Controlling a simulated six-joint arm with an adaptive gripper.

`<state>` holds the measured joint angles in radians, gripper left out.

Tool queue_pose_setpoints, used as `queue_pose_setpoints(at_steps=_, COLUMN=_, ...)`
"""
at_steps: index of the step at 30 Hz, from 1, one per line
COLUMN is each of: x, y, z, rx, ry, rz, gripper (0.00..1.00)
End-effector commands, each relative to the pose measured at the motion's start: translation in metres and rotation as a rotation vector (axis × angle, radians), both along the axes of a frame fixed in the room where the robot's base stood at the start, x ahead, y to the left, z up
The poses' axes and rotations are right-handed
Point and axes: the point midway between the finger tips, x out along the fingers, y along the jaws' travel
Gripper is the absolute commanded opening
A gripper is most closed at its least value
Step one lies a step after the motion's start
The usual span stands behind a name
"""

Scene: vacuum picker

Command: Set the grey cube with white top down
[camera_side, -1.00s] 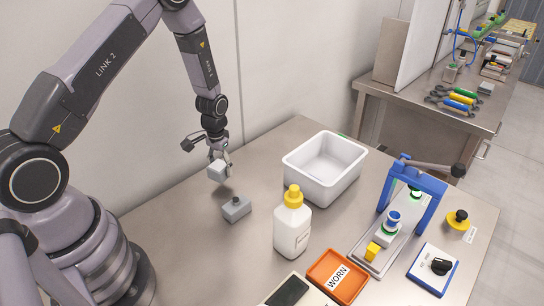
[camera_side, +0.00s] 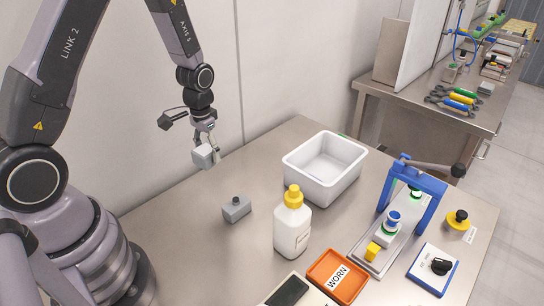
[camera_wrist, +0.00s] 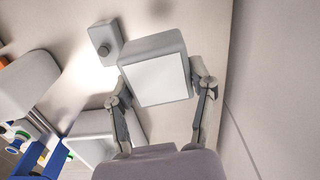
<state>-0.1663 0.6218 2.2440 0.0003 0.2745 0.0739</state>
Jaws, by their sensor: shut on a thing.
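The grey cube with white top (camera_side: 204,157) is held between the fingers of my gripper (camera_side: 206,148), which is shut on it. The cube hangs above the steel table (camera_side: 300,132), apart from the surface, toward the wall side. In the wrist view the cube (camera_wrist: 157,75) shows its white face toward the camera, with the two fingers of my gripper (camera_wrist: 163,92) on either side of it.
A grey block with a dark knob (camera_side: 237,209) sits on the table below and right of the cube. A white bin (camera_side: 325,188), a yellow-capped bottle (camera_side: 292,232), an orange WORN tray (camera_side: 338,277) and a blue-framed fixture (camera_side: 425,185) stand further right. Bare table lies between block and bin.

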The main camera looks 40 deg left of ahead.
Motion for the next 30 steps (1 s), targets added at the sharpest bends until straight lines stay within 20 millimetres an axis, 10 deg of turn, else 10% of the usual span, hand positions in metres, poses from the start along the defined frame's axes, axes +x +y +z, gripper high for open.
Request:
queue_pose_setpoints(at_steps=11, x=0.08, y=-0.007, z=0.002, rx=0.0, ry=0.001, rz=-0.093, gripper=0.18)
queue_pose_setpoints(at_steps=30, x=0.201, y=0.007, z=-0.083, rx=0.0, ry=0.001, rz=-0.093, gripper=0.18)
